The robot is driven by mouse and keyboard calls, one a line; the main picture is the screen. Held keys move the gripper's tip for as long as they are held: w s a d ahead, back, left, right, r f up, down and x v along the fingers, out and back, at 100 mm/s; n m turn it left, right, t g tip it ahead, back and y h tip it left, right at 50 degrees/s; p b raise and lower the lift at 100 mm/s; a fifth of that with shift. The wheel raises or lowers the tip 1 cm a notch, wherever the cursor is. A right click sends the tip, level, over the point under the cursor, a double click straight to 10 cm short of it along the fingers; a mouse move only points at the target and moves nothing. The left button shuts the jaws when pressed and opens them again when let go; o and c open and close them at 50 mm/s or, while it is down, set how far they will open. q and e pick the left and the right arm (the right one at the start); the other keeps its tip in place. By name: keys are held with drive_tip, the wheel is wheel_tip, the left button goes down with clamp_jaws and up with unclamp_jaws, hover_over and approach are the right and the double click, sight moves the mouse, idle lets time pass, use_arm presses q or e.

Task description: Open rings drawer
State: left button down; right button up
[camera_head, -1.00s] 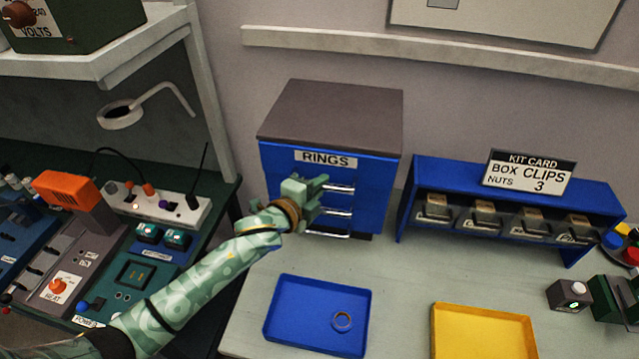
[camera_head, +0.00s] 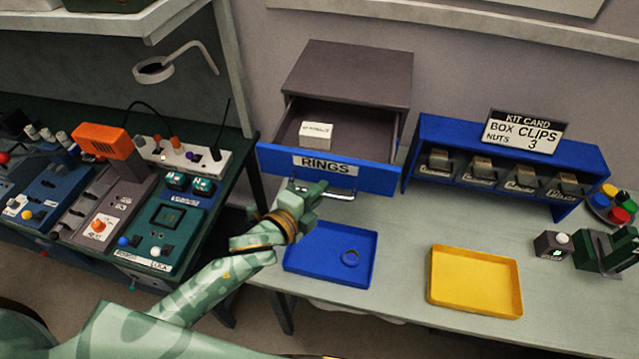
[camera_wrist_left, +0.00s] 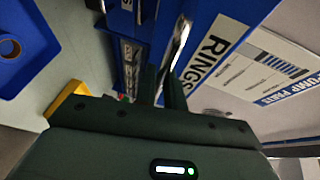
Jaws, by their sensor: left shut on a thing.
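The rings drawer (camera_head: 270,160) is the top drawer of a grey-topped cabinet (camera_head: 350,72), with a blue front and a "RINGS" label. It stands pulled well out, and a small white box (camera_head: 316,135) lies inside it. My left gripper (camera_head: 318,190) is shut on the drawer's metal handle (camera_head: 342,194), below the label. In the left wrist view the fingers (camera_wrist_left: 167,85) close around the handle bar (camera_wrist_left: 181,45), next to the "RINGS" label (camera_wrist_left: 218,45). The lower drawers are hidden behind the open one in the head view. My right gripper is out of view.
A yellow tray (camera_head: 474,308) lies to the right. A blue rack of bins (camera_head: 425,130) with a kit card (camera_head: 522,131) stands right of the cabinet. Instruments crowd the left bench.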

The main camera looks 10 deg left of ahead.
use_arm(q)
drive_tip(key=shift+s, duration=0.2)
drive_tip(key=shift+f, duration=0.1)
drive_tip(key=c, duration=1.5)
unclamp_jaws()
drive_tip(key=b+v, duration=0.2)
drive_tip(key=v, duration=1.4)
drive_tip(key=shift+s, duration=0.1)
